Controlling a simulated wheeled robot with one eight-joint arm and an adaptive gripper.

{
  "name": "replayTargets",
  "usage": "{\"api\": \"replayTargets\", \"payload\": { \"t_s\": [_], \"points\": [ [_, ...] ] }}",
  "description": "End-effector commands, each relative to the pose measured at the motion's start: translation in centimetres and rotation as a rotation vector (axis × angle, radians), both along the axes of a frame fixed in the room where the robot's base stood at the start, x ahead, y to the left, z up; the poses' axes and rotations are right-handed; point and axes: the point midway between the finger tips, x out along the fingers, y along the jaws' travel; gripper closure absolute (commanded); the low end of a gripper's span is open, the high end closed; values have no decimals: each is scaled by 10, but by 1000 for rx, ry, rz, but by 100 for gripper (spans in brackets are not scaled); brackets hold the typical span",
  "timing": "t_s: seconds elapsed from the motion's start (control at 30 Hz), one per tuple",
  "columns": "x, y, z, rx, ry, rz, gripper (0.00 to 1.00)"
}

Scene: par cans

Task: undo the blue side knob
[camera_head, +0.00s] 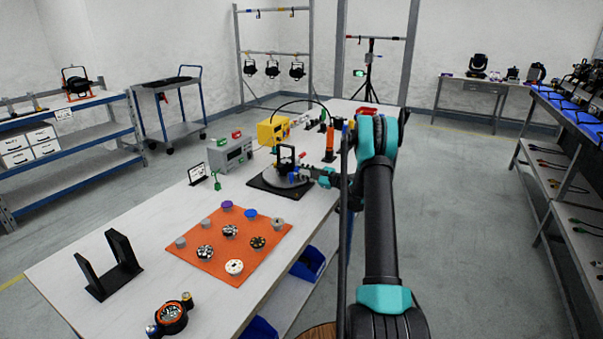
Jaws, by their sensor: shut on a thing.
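A black yoke (287,158) stands upright on a grey round turntable with a black square base (262,187) on the white workbench. The blue side knob (293,173) shows as a small blue spot at the near right side of the yoke. My gripper (302,172) reaches in from the right at that spot. Its fingers are shut on the blue side knob, as far as this small view shows. The fingertips and the knob's far side are mostly hidden.
An orange mat (190,262) with several round parts lies nearer on the bench. A black bracket (108,266) and a round black-and-orange unit (171,314) stand at the near end. A grey box (230,154) and a yellow box (272,132) stand behind the turntable.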

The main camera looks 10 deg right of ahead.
Motion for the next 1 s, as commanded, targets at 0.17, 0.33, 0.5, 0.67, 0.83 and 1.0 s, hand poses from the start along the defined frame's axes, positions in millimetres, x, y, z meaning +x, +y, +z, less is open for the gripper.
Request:
{"api": "replayTargets", "payload": {
  "t_s": [0.17, 0.33, 0.5, 0.67, 0.83, 1.0],
  "points": [
    [0, 0, 0, 0, 0, 0, 100],
    [0, 0, 0, 1, 1, 0, 60],
    [0, 0, 0, 1, 1, 0, 52],
    [0, 0, 0, 1, 1, 0, 52],
    [0, 0, 0, 23, 31, 0, 52],
    [0, 0, 0, 101, 138, 0, 52]
  ]
}}
